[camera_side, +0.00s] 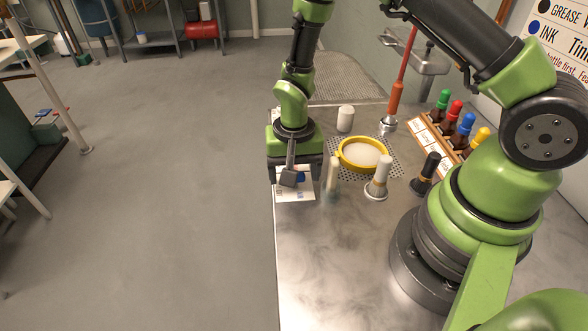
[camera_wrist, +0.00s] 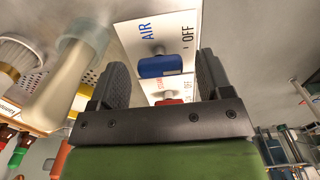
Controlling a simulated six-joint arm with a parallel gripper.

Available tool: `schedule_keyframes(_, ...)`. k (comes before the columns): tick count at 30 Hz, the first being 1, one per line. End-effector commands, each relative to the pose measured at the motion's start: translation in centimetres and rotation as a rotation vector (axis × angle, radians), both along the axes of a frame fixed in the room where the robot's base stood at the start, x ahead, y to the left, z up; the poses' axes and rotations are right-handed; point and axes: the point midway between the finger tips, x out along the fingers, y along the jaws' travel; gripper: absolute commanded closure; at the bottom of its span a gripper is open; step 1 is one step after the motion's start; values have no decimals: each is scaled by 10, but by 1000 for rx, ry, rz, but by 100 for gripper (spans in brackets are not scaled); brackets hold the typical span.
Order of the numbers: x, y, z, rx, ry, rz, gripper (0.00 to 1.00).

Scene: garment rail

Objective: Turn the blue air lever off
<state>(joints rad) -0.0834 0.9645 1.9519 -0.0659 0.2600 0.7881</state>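The blue air lever (camera_wrist: 162,66) sits on a white panel (camera_wrist: 130,38) marked AIR and OFF in the wrist view. Its blue handle lies crosswise in that picture, with OFF printed at its right. My gripper (camera_wrist: 162,60) is open, with one dark finger on each side of the handle and visible space between. In the side view my gripper (camera_side: 291,176) points down over the panel (camera_side: 296,194), and a bit of the blue lever (camera_side: 300,177) shows beside a finger. Contact cannot be told.
A red lever (camera_wrist: 170,101) is next to the blue one. A pale-topped post (camera_side: 334,174) and a white-handled tool (camera_side: 380,177) stand close at right. A yellow-rimmed sieve (camera_side: 345,165) and a bottle rack (camera_side: 440,145) lie beyond. The front bench top (camera_side: 340,260) is clear.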

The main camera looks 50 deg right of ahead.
Motion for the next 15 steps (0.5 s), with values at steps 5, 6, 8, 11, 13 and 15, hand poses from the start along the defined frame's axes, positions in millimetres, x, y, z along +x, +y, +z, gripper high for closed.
schedule_keyframes(5, 0, 0, 2, 0, -1, -1, 28)
schedule_keyframes(6, 1, 0, 5, 1, -2, 0, 28)
schedule_keyframes(8, 1, 0, 12, 1, -4, 0, 28)
schedule_keyframes(11, 1, 0, 28, 1, -5, -1, 28)
schedule_keyframes(13, 2, 0, 42, 1, -8, 0, 28)
schedule_keyframes(15, 1, 0, 55, 1, -6, -1, 28)
